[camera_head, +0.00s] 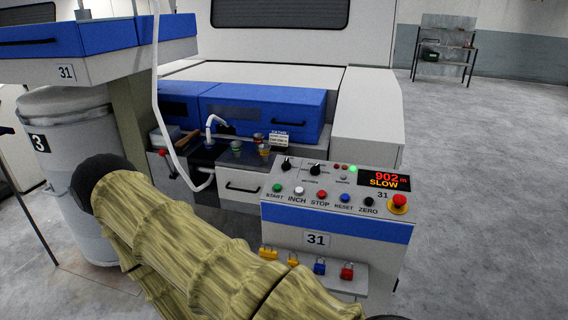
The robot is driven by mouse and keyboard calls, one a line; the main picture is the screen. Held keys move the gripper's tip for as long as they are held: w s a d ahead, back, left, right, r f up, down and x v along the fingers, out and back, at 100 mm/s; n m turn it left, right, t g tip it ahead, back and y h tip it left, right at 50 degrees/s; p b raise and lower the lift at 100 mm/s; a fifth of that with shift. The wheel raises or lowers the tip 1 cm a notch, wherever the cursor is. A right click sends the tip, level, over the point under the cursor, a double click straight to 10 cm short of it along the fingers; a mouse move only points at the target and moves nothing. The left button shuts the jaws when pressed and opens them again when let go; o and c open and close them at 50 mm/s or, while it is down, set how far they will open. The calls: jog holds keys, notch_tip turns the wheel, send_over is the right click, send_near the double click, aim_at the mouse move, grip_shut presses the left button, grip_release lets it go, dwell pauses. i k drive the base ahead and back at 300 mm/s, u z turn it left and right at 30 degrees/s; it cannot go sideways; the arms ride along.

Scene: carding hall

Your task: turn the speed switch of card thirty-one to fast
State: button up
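Two black rotary knobs, a left one (286,163) and a right one (316,169), sit along the panel's upper edge. Their labels are too small to read, so I cannot tell which is the speed switch. A green lamp (353,169) is lit beside the display. My arm, in a yellowish sleeve, crosses the lower left in front of the panel. My gripper is not in view.
Below the knobs are START, INCH, STOP, RESET and ZERO buttons, with a red mushroom button (398,203) at right. Several coloured padlocks (320,267) line a ledge below. A grey can (90,225) stands at left. The floor at right (480,200) is clear.

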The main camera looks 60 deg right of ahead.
aim_at(286, 166)
jog(key=k, duration=0.75)
jog(key=z, duration=0.8)
jog(key=i, duration=0.45)
jog(key=u, duration=0.05)
